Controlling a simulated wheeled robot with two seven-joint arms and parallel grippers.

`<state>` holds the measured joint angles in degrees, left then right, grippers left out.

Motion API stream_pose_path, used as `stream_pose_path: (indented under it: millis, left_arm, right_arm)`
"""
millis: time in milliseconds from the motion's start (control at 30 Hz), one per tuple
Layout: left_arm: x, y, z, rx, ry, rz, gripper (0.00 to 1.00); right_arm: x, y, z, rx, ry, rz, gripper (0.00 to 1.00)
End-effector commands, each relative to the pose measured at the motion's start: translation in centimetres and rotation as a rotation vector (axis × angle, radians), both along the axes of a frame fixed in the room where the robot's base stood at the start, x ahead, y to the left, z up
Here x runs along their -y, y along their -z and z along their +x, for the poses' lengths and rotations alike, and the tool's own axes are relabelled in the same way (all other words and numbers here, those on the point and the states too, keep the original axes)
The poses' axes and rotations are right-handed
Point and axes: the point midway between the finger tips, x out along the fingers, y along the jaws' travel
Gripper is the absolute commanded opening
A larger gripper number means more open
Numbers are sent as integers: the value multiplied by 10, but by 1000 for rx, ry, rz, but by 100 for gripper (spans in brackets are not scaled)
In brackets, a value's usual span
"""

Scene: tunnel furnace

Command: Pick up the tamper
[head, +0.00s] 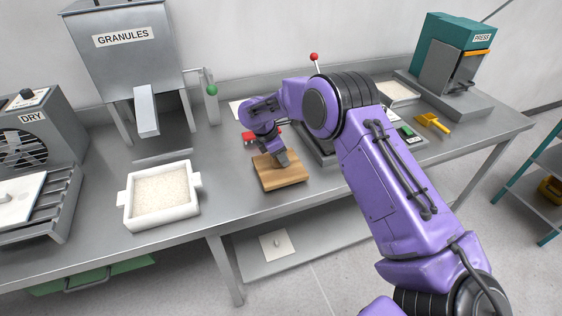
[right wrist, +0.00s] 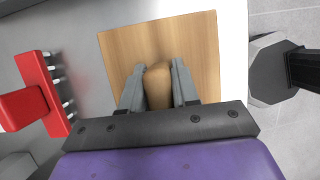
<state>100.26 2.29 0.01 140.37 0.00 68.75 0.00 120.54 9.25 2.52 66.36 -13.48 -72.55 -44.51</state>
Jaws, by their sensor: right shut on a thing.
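My right gripper (head: 278,160) is over a square wooden board (head: 284,182) on the grey table. In the right wrist view the gripper (right wrist: 158,88) is shut on a rounded brown wooden knob, which looks like the handle of the tamper (right wrist: 158,84). A finger presses on each side of it. The tamper's lower part is hidden, so I cannot tell whether it touches the board. The board (right wrist: 195,42) shows beneath and beyond the fingers. In the head view the arm and gripper hide the tamper. My left gripper is in neither view.
A red tool with pale pins (right wrist: 52,92) is close beside the gripper. A white tub of granules (head: 161,190) stands left, below the hopper (head: 123,48). A yellow scoop (head: 432,122) and teal press (head: 455,55) are right. The table's front edge is near the board.

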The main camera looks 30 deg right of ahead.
Motion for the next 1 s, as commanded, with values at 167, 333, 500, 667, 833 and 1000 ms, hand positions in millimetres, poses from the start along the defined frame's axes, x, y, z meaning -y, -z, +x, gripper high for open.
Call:
stream_pose_path:
  millis: [167, 333, 500, 667, 833, 1000]
  left_arm:
    - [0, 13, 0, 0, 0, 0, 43]
    - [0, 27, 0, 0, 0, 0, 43]
    - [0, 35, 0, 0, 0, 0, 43]
    - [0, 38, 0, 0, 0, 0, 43]
    - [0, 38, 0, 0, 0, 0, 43]
    - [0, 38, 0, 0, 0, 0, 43]
  right_arm:
    - [-13, -40, -15, 7, -4, -2, 0]
    - [-40, -81, -50, 5, -5, -2, 0]
    - [-67, -102, -86, 5, -3, -3, 0]
    - [-81, -113, -105, 3, -2, -2, 0]
    - [-86, -117, -110, 2, 0, -1, 0]
    - [-86, -117, -110, 2, 0, -1, 0]
